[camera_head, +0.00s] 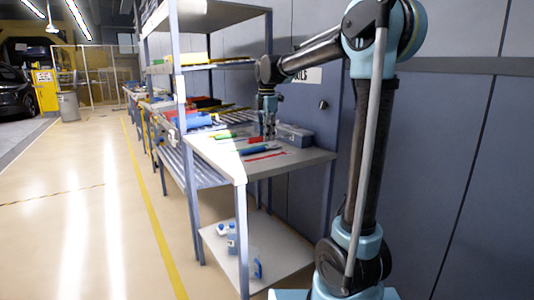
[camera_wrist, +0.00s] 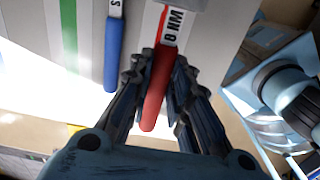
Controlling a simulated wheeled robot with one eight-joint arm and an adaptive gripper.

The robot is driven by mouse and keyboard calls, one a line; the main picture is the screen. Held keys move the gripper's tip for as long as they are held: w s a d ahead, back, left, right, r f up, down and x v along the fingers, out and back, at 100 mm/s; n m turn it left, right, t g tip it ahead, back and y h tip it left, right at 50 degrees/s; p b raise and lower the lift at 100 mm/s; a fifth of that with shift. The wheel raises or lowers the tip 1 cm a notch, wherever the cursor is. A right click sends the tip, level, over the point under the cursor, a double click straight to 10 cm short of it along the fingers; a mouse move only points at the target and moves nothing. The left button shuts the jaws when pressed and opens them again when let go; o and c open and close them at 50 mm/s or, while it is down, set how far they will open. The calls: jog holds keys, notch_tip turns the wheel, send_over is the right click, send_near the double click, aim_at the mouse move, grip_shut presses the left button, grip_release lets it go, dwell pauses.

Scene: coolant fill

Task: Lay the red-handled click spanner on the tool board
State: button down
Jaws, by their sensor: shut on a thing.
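The red-handled click spanner (camera_wrist: 155,92) is between the fingers of my gripper (camera_wrist: 155,75) in the wrist view. Its handle points toward the camera, and a white label ending in "0 NM" shows above it. In the head view my gripper (camera_head: 268,136) is low over the shelf bench, close to a red handle (camera_head: 255,140). Whether the spanner touches the board is unclear. A blue-handled spanner (camera_wrist: 113,52) lies to the left.
A grey-blue bin (camera_head: 295,135) stands behind on the right. Shelf posts and an upper shelf (camera_head: 225,62) frame the area. Blue bottles (camera_head: 232,240) stand below.

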aim_at(267, 157)
jog(key=shift+f, duration=3.35)
jog(key=c, duration=1.5)
grip_release()
jog(key=shift+s, duration=0.1)
notch_tip(267, 157, up, 12)
jog(key=shift+r, duration=0.1)
